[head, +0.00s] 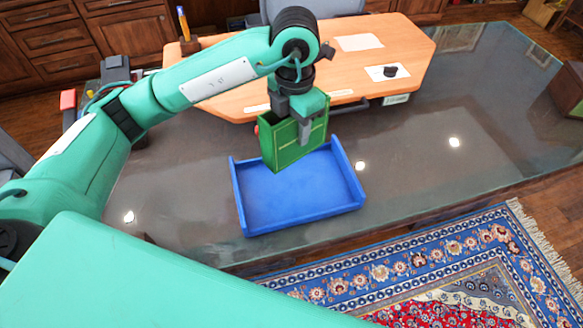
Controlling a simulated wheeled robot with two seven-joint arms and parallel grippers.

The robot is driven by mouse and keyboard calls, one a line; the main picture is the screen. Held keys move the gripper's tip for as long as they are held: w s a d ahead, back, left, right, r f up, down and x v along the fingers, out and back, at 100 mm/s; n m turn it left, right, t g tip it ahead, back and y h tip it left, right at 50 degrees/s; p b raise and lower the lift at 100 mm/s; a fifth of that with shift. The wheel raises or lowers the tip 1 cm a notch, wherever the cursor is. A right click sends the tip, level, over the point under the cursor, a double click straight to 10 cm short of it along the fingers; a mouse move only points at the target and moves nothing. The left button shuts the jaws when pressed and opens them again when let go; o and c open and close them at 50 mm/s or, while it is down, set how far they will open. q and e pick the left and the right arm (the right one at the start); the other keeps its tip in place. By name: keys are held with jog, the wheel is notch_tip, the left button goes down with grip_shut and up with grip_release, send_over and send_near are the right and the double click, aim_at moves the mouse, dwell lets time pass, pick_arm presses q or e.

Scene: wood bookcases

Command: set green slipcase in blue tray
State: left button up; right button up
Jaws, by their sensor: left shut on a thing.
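A green slipcase (286,150) is held upright, its open side up, over the back part of the blue tray (262,212). My left gripper (304,136) comes down from above and is shut on the slipcase's near wall. The slipcase hides part of the tray's back edge. I cannot tell how far its bottom is above the tray floor. The blue tray lies on the dark glossy table and its visible floor is empty. My right gripper is not in view.
An orange wooden board (400,45) with papers and a small black object lies behind the tray on the dark table (430,160). The table to the right of the tray is clear. A patterned rug (450,260) lies on the floor in front.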

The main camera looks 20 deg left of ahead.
aim_at(294, 154)
pick_arm(q)
notch_tip(294, 154, down, 9)
jog(key=shift+p, duration=0.4)
notch_tip(294, 154, down, 4)
jog(key=shift+f, duration=0.6)
jog(key=o, duration=0.9)
jog(key=shift+r, duration=0.1)
jog(key=shift+o, duration=0.8)
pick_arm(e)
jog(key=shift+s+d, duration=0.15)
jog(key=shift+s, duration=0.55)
